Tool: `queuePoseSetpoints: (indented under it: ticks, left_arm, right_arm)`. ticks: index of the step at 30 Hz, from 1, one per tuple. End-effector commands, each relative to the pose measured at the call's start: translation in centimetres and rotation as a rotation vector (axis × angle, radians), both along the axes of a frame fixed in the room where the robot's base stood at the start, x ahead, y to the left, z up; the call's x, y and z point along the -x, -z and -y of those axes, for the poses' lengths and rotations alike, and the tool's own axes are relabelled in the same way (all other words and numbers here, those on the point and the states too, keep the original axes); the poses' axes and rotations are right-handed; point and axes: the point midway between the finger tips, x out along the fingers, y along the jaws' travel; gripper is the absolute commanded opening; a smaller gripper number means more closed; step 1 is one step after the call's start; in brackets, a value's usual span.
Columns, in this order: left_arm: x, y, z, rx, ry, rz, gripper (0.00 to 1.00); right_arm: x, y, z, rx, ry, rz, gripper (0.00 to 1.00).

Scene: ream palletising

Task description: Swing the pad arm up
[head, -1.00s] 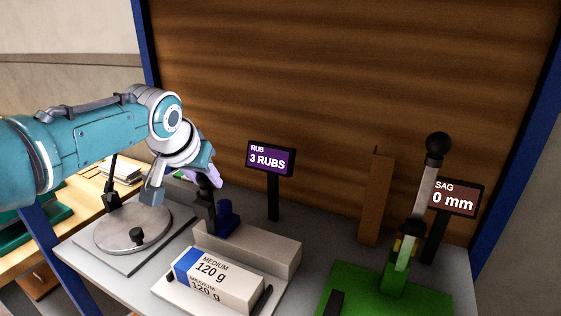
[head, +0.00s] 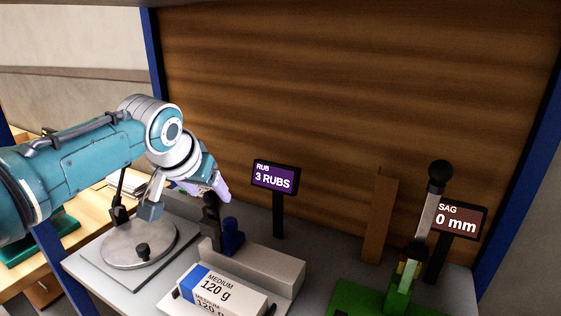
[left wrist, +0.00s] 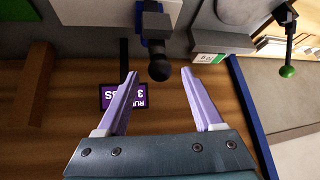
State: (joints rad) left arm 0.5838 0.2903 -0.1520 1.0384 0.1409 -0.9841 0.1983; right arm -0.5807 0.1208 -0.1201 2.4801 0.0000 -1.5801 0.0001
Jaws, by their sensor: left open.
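The pad arm (head: 209,220) is a black post with a dark knob on top, beside a blue cylinder (head: 232,237) at the back left of the grey rub stand. It looks about upright. My left gripper (head: 222,193) is open, its lilac fingers just above the knob in the head view. In the left wrist view the black knob (left wrist: 159,71) lies in line with the gap between the open fingers (left wrist: 160,78). Contact with the fingers cannot be told. The rub display (head: 274,178) reads 3 RUBS. My right gripper is not in view.
A round metal plate (head: 138,243) is at left. A green lever device (head: 398,290) and the sag display (head: 459,219), reading 0 mm, are at right. A wooden wall closes the back.

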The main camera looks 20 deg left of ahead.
Motion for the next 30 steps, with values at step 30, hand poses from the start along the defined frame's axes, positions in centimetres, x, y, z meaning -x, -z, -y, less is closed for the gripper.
queuePoseSetpoints:
  ticks: [30]
  left_arm:
    - [3.9,-5.4,1.2,0.001,0.001,0.001,0.69]
  right_arm:
    - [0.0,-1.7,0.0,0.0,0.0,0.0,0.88]
